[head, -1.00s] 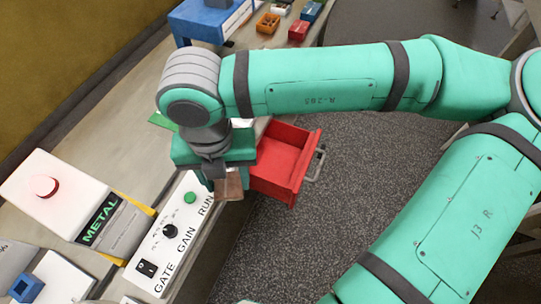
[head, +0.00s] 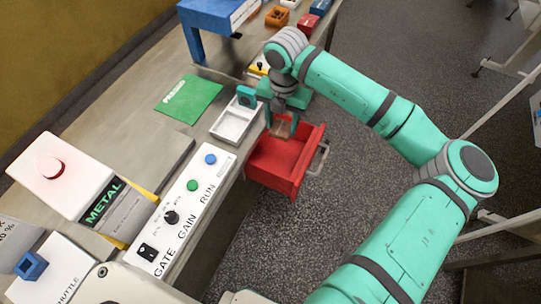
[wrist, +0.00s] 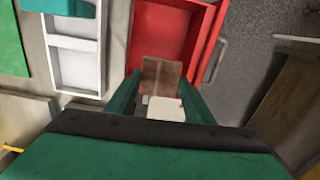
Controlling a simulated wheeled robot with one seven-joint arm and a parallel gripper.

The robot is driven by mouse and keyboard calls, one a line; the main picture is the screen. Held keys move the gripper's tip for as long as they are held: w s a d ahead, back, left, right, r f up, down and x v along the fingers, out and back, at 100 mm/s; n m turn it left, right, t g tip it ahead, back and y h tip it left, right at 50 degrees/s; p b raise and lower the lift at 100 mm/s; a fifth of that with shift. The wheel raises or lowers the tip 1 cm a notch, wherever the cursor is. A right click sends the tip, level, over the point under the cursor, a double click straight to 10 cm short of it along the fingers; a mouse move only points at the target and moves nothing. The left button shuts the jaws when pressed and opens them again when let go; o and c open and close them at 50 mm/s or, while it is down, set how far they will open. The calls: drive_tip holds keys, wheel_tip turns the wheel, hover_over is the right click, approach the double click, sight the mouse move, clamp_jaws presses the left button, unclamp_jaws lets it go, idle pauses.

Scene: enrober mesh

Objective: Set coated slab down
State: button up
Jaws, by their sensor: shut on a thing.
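My gripper (head: 284,114) is shut on the coated slab (head: 281,129), a small brown piece hanging below the fingers. In the wrist view the brown slab (wrist: 163,77) shows between the two green fingers. The slab appears over the open red drawer (head: 277,158), near its back end. I cannot tell the exact height above the drawer floor. The visible drawer floor looks empty.
A white two-part tray (head: 235,121) stands on the bench left of the drawer. A green mat (head: 189,98) lies behind it. A control panel (head: 184,211) with RUN, GAIN and GATE controls runs along the bench edge. A blue stand (head: 212,22) is farther back.

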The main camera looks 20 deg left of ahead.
sight(288, 124)
drive_tip(key=shift+m, duration=0.3)
drive_tip(key=f, duration=0.1)
drive_tip(key=w+f, duration=0.1)
drive_tip(key=w+d+f, duration=0.1)
drive_tip(key=f, duration=0.1)
drive_tip(key=shift+w+d+f, duration=0.1)
wheel_tip(288, 124, down, 14)
drive_tip(key=shift+f, duration=1.95)
drive_tip(key=shift+f, duration=0.15)
drive_tip(key=o, duration=0.9)
wheel_tip(288, 124, up, 12)
drive_tip(key=shift+r, duration=0.2)
